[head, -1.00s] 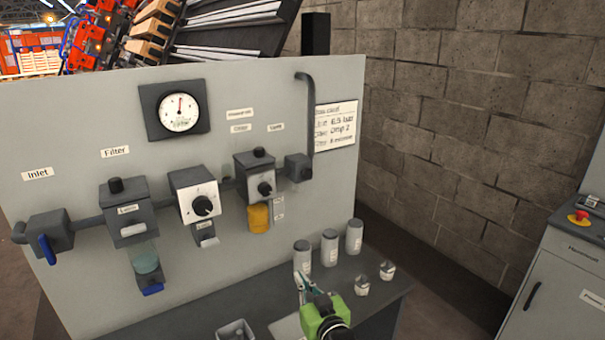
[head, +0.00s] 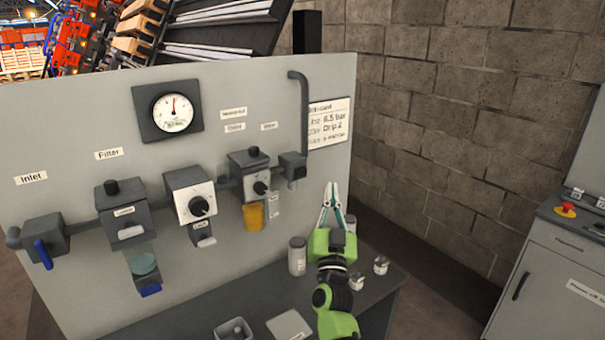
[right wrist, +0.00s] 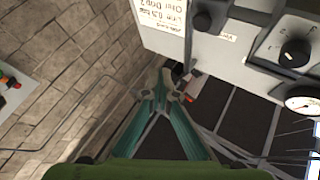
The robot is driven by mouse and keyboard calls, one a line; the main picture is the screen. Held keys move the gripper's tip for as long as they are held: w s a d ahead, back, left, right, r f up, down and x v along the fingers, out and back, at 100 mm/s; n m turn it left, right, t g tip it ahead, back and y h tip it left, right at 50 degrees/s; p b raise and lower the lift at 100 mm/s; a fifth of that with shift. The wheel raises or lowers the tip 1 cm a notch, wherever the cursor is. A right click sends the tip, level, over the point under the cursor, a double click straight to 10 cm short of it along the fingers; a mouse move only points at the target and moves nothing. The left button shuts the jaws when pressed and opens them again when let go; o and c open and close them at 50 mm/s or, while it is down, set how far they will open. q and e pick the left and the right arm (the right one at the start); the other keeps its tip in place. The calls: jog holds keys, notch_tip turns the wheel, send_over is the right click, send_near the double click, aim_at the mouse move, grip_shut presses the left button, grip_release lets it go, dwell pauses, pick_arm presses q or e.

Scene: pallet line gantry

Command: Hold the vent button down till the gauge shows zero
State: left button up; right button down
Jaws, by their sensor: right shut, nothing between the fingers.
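The gauge (head: 172,110) is a white dial in a dark square frame on the grey panel. Its needle points nearly straight up; the numbers are too small to read. The dial also shows at the right edge of the right wrist view (right wrist: 303,103). My left gripper is not in view.
The panel also carries an inlet valve (head: 45,240), a filter unit (head: 125,210), a knob box (head: 192,195) and a yellow-bowled unit (head: 253,216). A grey canister (head: 297,256) and small metal pieces (head: 381,265) stand on the dark bench. A block wall (head: 450,140) is at right.

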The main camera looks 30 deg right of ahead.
jog(key=b, duration=0.5)
send_near(305, 169)
jog(key=w+d+r, duration=0.3)
jog(key=shift+w+d, duration=0.15)
jog(key=shift+d, duration=0.25)
jog(key=shift+r, duration=0.15)
dwell(0.7)
jog(key=shift+w, duration=0.4)
jog(key=shift+w+a, duration=0.15)
jog(key=shift+w, duration=0.45)
dwell(3.1)
